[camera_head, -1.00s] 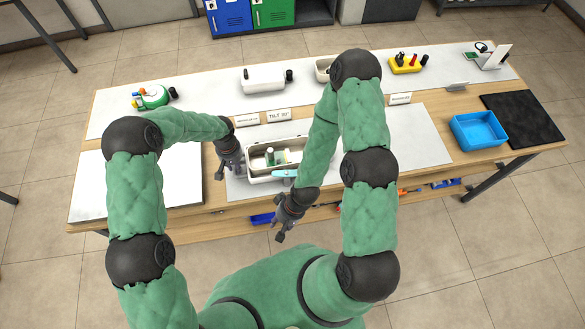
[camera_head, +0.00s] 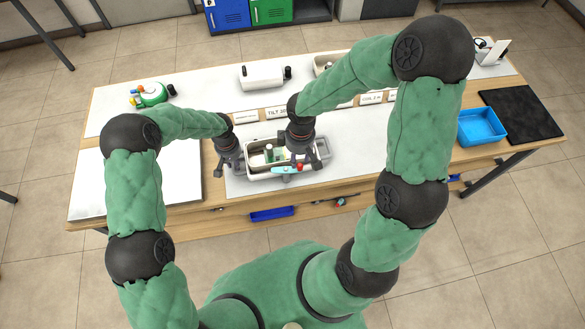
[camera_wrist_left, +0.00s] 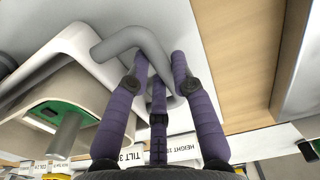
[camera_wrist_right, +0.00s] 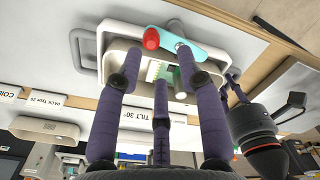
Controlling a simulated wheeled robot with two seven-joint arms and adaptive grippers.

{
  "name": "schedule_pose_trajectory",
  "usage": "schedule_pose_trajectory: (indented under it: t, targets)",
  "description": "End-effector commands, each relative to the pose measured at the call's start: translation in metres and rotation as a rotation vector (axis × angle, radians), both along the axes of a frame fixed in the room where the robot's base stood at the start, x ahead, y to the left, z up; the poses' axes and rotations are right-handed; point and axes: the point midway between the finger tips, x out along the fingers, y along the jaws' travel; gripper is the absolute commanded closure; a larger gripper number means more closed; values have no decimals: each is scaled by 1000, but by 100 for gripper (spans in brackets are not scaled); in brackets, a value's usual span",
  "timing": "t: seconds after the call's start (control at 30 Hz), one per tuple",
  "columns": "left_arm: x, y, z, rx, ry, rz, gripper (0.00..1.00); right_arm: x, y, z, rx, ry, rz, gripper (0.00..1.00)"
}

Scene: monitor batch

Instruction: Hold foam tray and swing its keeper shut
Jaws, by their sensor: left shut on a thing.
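The foam tray (camera_head: 257,175) is a white, open tray with grey loop handles at its ends, standing on the pale mat. A green and white part and a cylinder lie in it. The keeper (camera_wrist_right: 205,50), a teal bar with a red knob (camera_wrist_right: 151,38), lies along the tray's near long edge; in the head view the keeper (camera_head: 284,170) is partly covered. My left gripper (camera_head: 232,168) is shut on the left handle (camera_wrist_left: 123,42). My right gripper (camera_head: 304,163) is over the tray's right part, fingers apart with nothing between them; whether it touches the knob is unclear.
A blue bin (camera_head: 482,126) and a black mat (camera_head: 521,116) are at the right of the bench. A white housing (camera_head: 264,77) and a green device (camera_head: 152,95) stand along the back. Label cards (camera_head: 245,116) stand just behind the tray.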

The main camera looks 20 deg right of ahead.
Motion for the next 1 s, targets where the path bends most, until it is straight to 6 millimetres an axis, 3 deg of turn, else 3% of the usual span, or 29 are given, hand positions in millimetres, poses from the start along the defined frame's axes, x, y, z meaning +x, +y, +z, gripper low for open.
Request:
schedule_pose_trajectory:
  t: [0.23,0.7,1.0]
  targets:
    - [1,0,1,-1,-2,1,100,2,-9,1,-31,-2,21,62]
    - [1,0,1,-1,-2,2,100,2,-8,-50,-28,-3,19,62]
    - [1,0,1,-1,-2,2,100,3,-8,-61,-29,-6,19,62]
